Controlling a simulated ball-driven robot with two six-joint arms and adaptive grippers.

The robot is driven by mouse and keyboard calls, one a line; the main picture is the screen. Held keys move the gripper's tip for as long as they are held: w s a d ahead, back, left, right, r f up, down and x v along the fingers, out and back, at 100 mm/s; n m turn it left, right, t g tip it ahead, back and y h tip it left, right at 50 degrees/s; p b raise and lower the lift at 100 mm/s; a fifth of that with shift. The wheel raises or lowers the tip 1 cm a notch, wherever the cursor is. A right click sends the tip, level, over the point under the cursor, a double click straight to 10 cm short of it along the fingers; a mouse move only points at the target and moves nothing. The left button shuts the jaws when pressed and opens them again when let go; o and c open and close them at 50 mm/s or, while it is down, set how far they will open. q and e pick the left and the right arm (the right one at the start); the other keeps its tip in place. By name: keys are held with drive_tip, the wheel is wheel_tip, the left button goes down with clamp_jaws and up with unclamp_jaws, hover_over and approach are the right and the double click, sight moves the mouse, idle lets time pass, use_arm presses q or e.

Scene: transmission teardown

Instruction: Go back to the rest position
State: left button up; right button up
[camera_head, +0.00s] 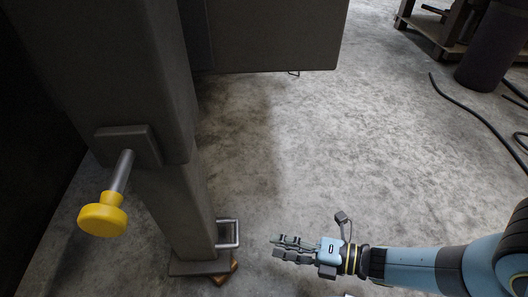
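My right gripper (277,246) shows low in the middle of the camera_head view, at the end of a blue and black arm from the right. Its two fingers point left and lie side by side, with a narrow gap between their tips. Nothing shows between them. It hangs over the grey floor, to the right of a dark post's foot, and appears apart from it. My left gripper is not in view.
A dark upright post (168,215) with a yellow knob (102,214) and a metal loop (228,233) fills the left. A dark box-shaped part (275,35) is at the top. Black cables (463,104) lie at right. The middle floor (370,150) is clear.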

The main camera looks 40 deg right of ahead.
drive_tip(key=shift+s+d+r, duration=0.1)
drive_tip(key=shift+s+d, duration=0.1)
drive_tip(key=shift+s, duration=0.1)
idle(0.4)
